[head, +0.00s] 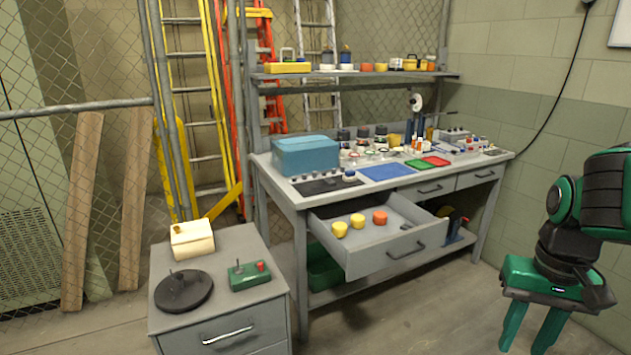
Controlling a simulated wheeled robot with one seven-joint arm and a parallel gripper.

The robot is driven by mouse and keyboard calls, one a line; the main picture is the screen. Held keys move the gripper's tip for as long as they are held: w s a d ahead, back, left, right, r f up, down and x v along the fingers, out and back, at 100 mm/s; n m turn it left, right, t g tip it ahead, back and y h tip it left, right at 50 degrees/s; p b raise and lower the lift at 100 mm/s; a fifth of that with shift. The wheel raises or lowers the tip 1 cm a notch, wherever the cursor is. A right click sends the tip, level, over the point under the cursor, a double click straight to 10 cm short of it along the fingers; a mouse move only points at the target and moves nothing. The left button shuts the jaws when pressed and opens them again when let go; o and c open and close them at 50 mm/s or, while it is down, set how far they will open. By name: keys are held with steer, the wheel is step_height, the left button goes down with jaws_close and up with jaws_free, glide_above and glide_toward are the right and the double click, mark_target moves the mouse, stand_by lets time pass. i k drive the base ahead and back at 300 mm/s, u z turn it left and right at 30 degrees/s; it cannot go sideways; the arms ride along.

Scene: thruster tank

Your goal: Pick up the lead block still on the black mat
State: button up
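The black mat (322,187) lies on the workbench top near its front left edge, in front of a blue box. Several small grey pieces sit along the mat's back edge, close to the box. At this size I cannot tell which of them is a lead block. My gripper (532,336) hangs at the lower right, with its green fingers pointing down and set apart. It is open with nothing visible between the fingers, and it is well away from the mat.
The workbench's top drawer (385,258) stands open below the mat, holding yellow and orange pieces. Blue (386,172), green and red mats lie to the right. A grey cabinet (215,306) stands at left front. Floor between bench and gripper is clear.

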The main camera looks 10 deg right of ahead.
mark_target(329, 181)
steer(key=z, duration=0.05)
steer(key=i, duration=1.25)
